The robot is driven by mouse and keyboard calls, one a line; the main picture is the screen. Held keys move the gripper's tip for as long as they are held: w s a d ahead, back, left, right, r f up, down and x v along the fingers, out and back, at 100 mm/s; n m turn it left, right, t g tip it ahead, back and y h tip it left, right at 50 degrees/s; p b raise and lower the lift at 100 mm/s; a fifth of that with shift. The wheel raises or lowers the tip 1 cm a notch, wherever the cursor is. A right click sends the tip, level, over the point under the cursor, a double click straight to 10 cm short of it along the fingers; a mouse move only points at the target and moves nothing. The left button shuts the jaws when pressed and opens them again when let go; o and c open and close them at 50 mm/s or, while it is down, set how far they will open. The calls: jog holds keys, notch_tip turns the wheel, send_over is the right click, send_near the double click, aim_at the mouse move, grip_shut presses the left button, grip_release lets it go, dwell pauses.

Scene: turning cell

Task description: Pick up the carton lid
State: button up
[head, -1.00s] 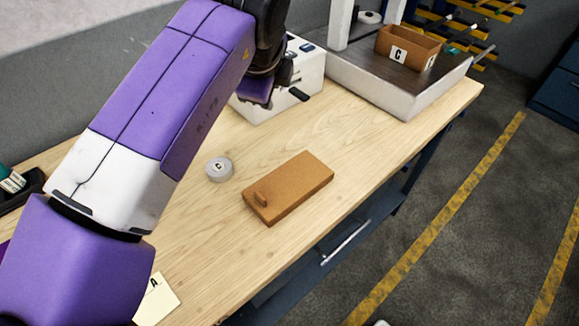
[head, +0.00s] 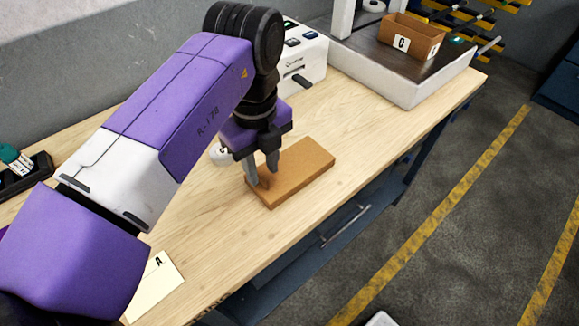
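The carton lid (head: 306,170) is a flat brown cardboard piece with a small raised grip (head: 265,182) near its left end. It lies flat on the wooden bench. My gripper (head: 262,173) points down over the lid's left end, its two fingers apart. The fingertips are close to the raised grip and partly hide it. I cannot tell whether they touch the grip or the lid.
A round grey labelled thing (head: 217,155) sits behind my gripper, partly hidden. A white machine (head: 305,62) stands behind. An open carton marked C (head: 411,36) is on a raised platform (head: 405,85). A card marked A (head: 157,285) lies at the front left.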

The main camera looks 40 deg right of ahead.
aim_at(263, 179)
jog(key=shift+f, duration=1.7)
grip_shut()
jog(key=shift+d+r, duration=0.1)
jog(key=shift+r, duration=0.05)
